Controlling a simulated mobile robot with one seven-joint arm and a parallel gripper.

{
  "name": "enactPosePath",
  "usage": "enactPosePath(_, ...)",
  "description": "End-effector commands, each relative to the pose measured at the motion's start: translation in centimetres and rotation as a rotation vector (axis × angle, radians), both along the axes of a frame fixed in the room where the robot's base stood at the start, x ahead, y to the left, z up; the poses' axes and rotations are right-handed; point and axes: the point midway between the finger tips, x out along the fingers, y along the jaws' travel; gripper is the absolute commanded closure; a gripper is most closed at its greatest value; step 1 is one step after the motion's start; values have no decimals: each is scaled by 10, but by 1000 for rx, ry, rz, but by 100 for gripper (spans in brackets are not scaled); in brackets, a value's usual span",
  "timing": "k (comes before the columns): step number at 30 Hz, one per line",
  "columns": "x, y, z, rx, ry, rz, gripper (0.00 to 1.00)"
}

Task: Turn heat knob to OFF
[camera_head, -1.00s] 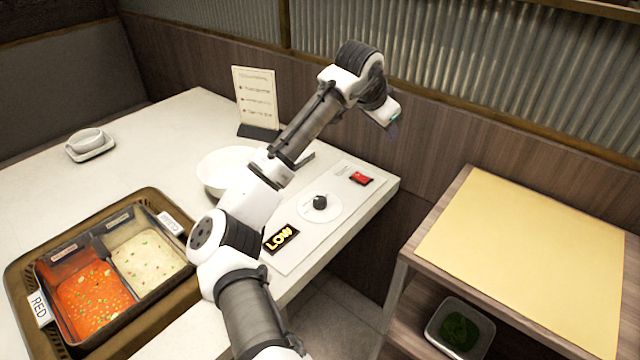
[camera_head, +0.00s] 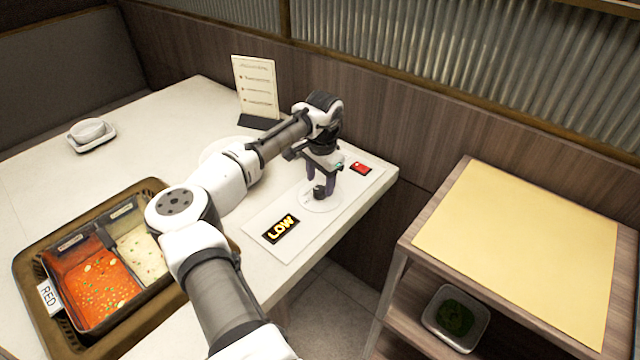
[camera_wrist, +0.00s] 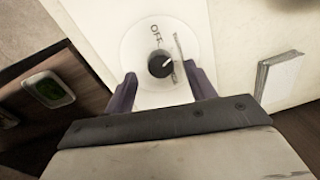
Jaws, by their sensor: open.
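The heat knob (camera_wrist: 160,64) is a small black dial with a pale pointer mark, on a round white plate (camera_wrist: 185,28) marked OFF. In the wrist view its pointer is turned away from the OFF label, toward the right. My gripper (camera_head: 322,190) is open and points down over the knob. In the wrist view the fingers (camera_wrist: 162,88) stand on either side of the knob, apart from it. In the head view the gripper largely hides the knob.
A red switch (camera_head: 360,168) is just right of my gripper on the panel (camera_head: 262,213). A menu stand (camera_head: 256,88) stands behind. A basket (camera_head: 150,186) with red and white sauces is at left. A shelf unit (camera_head: 520,250) is at right.

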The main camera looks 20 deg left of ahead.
Motion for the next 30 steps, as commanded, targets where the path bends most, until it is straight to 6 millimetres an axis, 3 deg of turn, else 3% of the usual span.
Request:
enactPosePath(6, 1, 1, -23, 0, 0, 0, 45)
enactPosePath(17, 1, 1, -27, 0, -1, -1, 46)
enactPosePath(27, 1, 1, -27, 0, -1, -1, 89)
enactPosePath(30, 1, 1, -27, -1, -1, 1, 89)
